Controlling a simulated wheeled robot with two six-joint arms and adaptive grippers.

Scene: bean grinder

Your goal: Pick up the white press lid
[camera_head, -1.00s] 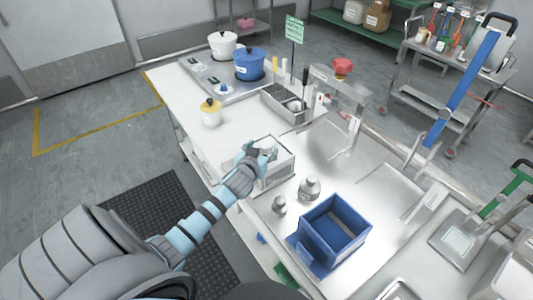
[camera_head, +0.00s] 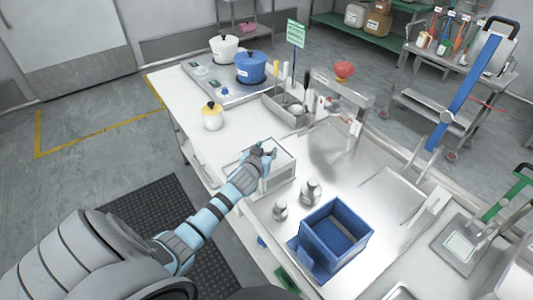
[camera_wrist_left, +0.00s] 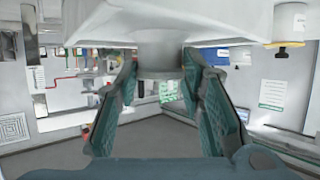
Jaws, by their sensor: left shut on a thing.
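The white press lid (camera_head: 281,160) is at the square white box near the middle of the table. In the left wrist view, its pale round knob (camera_wrist_left: 160,48) is between the two teal fingers, below a broad white surface. My left gripper (camera_head: 263,150) reaches over the box from the left and is shut on the knob. The fingers also show in the left wrist view (camera_wrist_left: 160,66), one on each side of the knob. I cannot tell whether the lid still touches the box. My right gripper is not in view.
A blue open bin (camera_head: 335,235) and two small metal weights (camera_head: 311,191) stand to the right of the box. A blue pot (camera_head: 250,66), a white pot (camera_head: 224,46) and a grey divided tray (camera_head: 284,106) are farther back.

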